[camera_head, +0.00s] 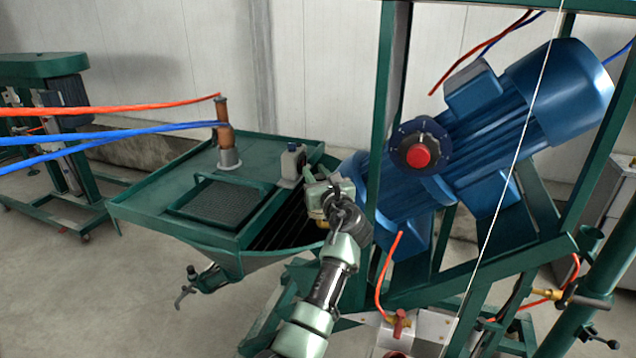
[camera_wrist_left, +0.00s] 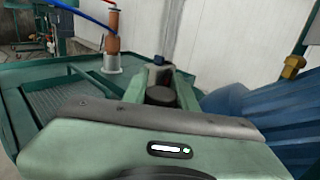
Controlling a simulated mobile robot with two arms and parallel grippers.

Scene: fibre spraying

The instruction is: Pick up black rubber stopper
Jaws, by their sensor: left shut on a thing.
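The black rubber stopper (camera_wrist_left: 160,95) shows in the left wrist view as a dark round piece between the two green fingers of my left gripper (camera_wrist_left: 158,81). The gripper is shut on it. In the head view my left gripper (camera_head: 317,194) is over the right end of the green hopper, beside the blue motor. I cannot make out the stopper in the head view; the gripper hides it. My right gripper is in neither view.
A green hopper (camera_head: 150,205) with a dark grate (camera_head: 217,201) lies left of the gripper. A small grey container (camera_head: 291,163) and a brown cylinder with hoses (camera_head: 225,130) stand on it. The blue motor (camera_head: 490,120) and green frame posts (camera_head: 388,100) crowd the right.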

